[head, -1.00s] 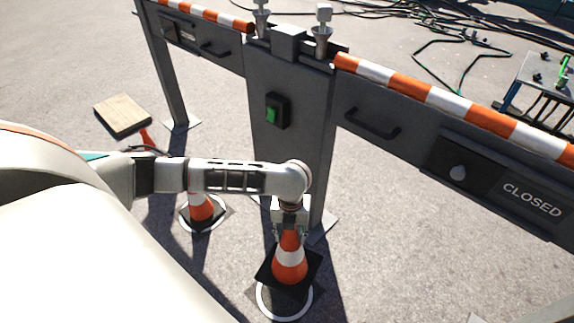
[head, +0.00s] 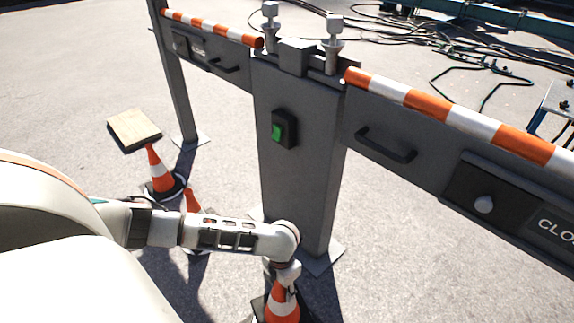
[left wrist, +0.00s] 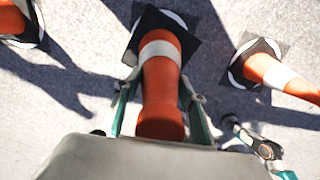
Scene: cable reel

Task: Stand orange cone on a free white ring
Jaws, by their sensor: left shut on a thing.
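My left gripper (head: 283,274) is shut on the upper part of an orange cone (head: 283,304) with a white band and a black square base. The cone looks roughly upright, cut by the bottom edge of the head view. In the left wrist view the held cone (left wrist: 160,90) stands between the two teal fingers. White ring (left wrist: 176,18) arcs show past its black base there; I cannot tell whether the base touches the ground. Another cone (head: 158,172) stands at left on a ring, and a further cone (head: 192,201) is partly behind my left arm.
A grey barrier post (head: 300,170) with a green switch (head: 277,131) stands just beyond the gripper. Striped barrier arms extend left and right. A wooden-topped block (head: 134,128) lies at left. Cables (head: 430,40) lie at the back right. In the left wrist view, cones flank the held one.

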